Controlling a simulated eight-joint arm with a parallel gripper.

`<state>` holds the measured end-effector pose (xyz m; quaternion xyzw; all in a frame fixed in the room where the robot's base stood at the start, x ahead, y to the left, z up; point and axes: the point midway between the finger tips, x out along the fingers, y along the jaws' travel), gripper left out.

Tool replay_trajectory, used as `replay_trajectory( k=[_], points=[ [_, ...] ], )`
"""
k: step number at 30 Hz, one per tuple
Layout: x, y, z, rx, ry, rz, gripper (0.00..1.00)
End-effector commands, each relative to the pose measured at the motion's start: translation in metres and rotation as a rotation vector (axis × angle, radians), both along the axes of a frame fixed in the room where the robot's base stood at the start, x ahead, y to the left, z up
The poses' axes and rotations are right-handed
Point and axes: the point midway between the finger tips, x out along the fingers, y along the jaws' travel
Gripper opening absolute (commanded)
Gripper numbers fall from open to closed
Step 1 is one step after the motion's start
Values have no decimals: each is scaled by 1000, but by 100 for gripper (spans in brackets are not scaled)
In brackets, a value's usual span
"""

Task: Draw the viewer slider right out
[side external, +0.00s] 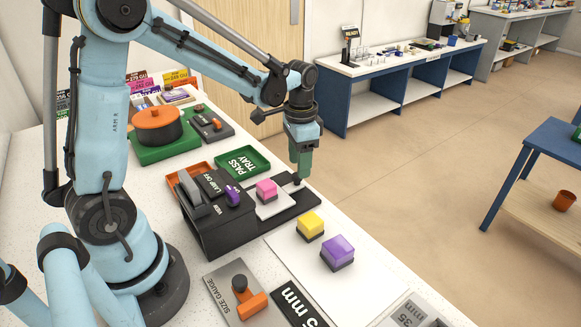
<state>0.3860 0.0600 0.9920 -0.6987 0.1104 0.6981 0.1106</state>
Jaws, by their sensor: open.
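The viewer (222,235) is a dark box on the white bench, with "LAMP OFF" lettering and a purple piece on top. Its slider (290,207) is a dark flat strip that sticks out to the right of the box. A pale plate on the strip carries a pink block (267,186) on a grey base. My gripper (299,179) points down at the slider's far right end, over a small dark knob there. The green gripper body hides most of the knob. The jaws are open; whether they touch the knob cannot be told.
A yellow block (311,224) and a purple block (338,249) stand on a white sheet in front. A green pass tray (243,163) and an orange tray (188,176) lie behind the viewer. The size gauge (238,293) lies nearer. The bench edge runs close at right.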

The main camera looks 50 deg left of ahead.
Motion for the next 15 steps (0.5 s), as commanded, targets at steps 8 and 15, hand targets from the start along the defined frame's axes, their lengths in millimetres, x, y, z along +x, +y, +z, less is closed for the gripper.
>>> replay_trajectory(
  k=[8,15],
  points=[
    [0,0,49,0,-1,0,52],
    [0,0,83,0,-1,0,52]
  ],
)
